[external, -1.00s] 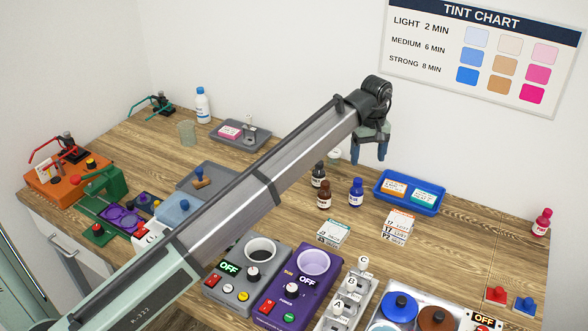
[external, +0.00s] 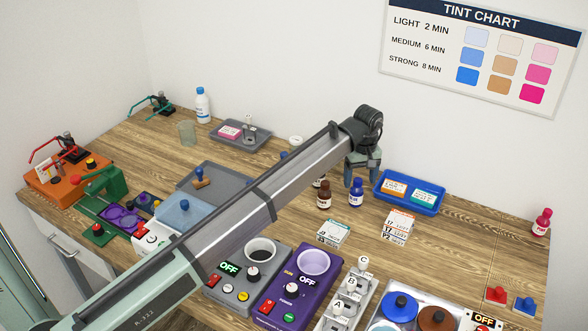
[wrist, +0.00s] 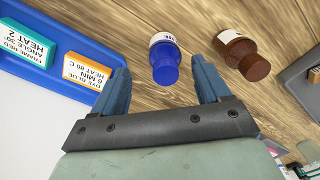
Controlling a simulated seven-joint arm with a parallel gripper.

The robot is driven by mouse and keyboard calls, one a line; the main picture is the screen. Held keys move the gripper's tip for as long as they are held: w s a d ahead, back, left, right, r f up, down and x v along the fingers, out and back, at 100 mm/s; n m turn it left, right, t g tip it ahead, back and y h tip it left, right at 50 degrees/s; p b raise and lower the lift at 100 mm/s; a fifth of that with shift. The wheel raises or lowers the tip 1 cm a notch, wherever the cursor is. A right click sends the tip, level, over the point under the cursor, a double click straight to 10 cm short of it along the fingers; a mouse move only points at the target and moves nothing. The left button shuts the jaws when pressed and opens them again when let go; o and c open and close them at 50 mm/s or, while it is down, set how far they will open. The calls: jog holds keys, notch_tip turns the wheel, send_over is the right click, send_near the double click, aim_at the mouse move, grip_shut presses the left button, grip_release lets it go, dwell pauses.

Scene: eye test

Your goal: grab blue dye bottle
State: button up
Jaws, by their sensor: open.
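The blue dye bottle (external: 356,193) stands on the wooden table just left of the blue tray. In the wrist view the blue dye bottle (wrist: 164,60) shows its white label and blue cap, between and beyond my fingertips. My gripper (external: 361,172) is open and empty, just above and behind the bottle in the external view. In the wrist view my gripper (wrist: 160,80) has its two blue fingers spread apart. A brown bottle (external: 324,196) stands left of the blue one; the brown bottle (wrist: 240,55) lies just right of my right finger in the wrist view.
The blue tray (external: 432,211) with orange and teal boxes is close on the right. White-and-orange boxes (external: 398,223) stand in front. A pink bottle (external: 541,222) is at the far right.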

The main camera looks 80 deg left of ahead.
aim_at(357, 188)
jog(key=shift+s+f, duration=0.15)
jog(key=shift+f, duration=1)
jog(key=shift+s+f, duration=0.15)
jog(key=shift+f, duration=0.95)
jog(key=c, duration=1.2)
